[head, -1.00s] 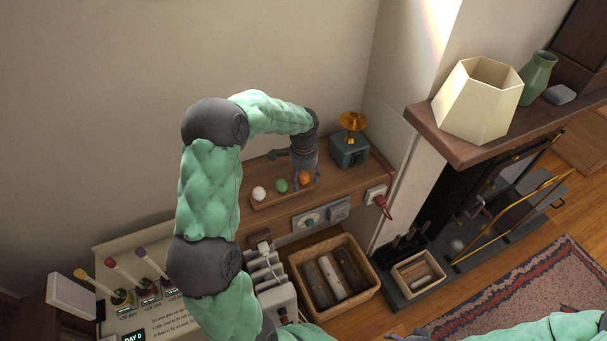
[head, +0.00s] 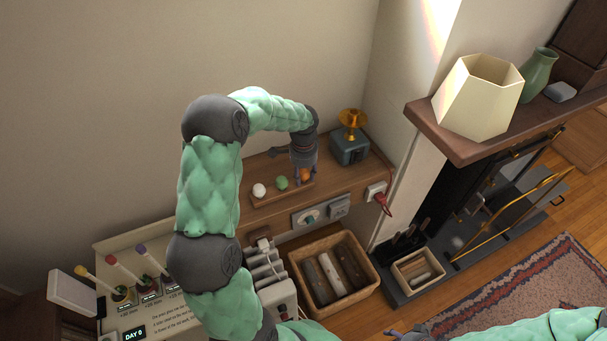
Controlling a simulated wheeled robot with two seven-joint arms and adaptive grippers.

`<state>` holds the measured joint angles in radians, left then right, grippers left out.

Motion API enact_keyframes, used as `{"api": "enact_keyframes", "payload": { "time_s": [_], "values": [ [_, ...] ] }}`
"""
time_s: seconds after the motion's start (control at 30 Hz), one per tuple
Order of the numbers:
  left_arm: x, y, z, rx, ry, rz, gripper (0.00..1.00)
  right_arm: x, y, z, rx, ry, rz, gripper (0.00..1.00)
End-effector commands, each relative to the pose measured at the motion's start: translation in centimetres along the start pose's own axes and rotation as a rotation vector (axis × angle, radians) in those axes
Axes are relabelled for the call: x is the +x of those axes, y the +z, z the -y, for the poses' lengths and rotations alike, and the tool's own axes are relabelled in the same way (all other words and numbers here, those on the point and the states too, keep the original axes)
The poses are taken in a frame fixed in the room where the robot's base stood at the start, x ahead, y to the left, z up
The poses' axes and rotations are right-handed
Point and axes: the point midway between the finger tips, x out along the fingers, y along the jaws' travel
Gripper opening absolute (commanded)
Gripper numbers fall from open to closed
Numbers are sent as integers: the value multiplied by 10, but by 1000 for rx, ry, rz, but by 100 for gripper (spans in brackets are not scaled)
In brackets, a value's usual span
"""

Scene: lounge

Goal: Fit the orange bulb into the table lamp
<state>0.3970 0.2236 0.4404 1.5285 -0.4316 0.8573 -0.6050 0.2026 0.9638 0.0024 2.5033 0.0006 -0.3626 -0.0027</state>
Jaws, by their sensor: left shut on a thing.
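The orange bulb (head: 305,175) is at the right end of a small wooden tray (head: 266,200) on the shelf. My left gripper (head: 304,170) points down over it and is shut on it; the fingers hide part of the bulb. A white bulb (head: 259,190) and a green bulb (head: 282,183) sit in the same tray to the left. The table lamp (head: 350,149), a blue-grey base with a brass top (head: 352,119), stands on the shelf to the right of the gripper. My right gripper (head: 395,334) shows only in part at the bottom edge.
A cream lampshade (head: 480,97) and a green vase (head: 537,74) stand on the mantel (head: 460,150). The shelf between tray and lamp looks clear.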

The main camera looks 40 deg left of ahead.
Motion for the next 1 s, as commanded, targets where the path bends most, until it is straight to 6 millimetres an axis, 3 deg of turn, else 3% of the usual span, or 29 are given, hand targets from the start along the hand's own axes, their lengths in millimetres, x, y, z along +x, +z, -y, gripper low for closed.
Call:
{"api": "enact_keyframes", "payload": {
  "time_s": [1.0],
  "values": [
    [-37,0,0,0,-1,-1,8,-27,1,10,0,0,0,69]
  ]
}}
